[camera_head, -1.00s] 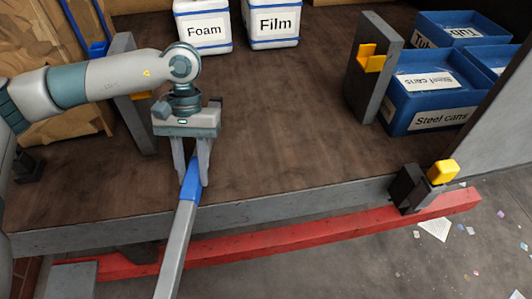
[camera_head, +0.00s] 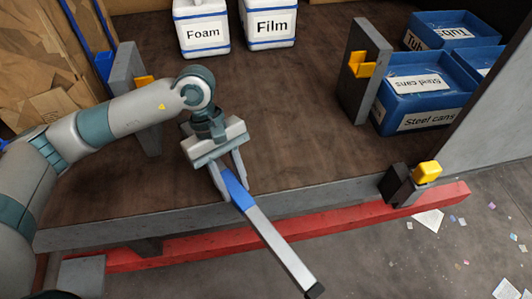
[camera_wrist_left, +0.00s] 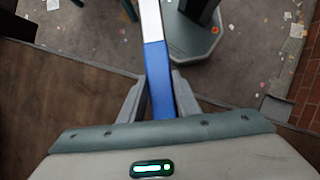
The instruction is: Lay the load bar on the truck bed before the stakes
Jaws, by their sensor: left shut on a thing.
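The load bar (camera_head: 273,239) is a long silver-grey bar with a blue grip section. My left gripper (camera_head: 229,190) is shut on the blue section, and the bar slants down to the right past the bed's front edge. The left wrist view shows the blue section (camera_wrist_left: 158,75) between the fingers of my left gripper (camera_wrist_left: 160,92). The truck bed (camera_head: 290,110) is dark brown wood. Two grey stakes with yellow catches stand on it, a left stake (camera_head: 133,90) and a right stake (camera_head: 369,70). My right gripper is not in view.
White Foam (camera_head: 202,15) and Film (camera_head: 268,8) boxes stand at the back. Blue bins labelled Steel cans (camera_head: 400,110) and Tubs (camera_head: 450,22) are at the right. A red beam (camera_head: 320,224) runs along the front, with a yellow-topped bracket (camera_head: 398,185). The bed's middle is clear.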

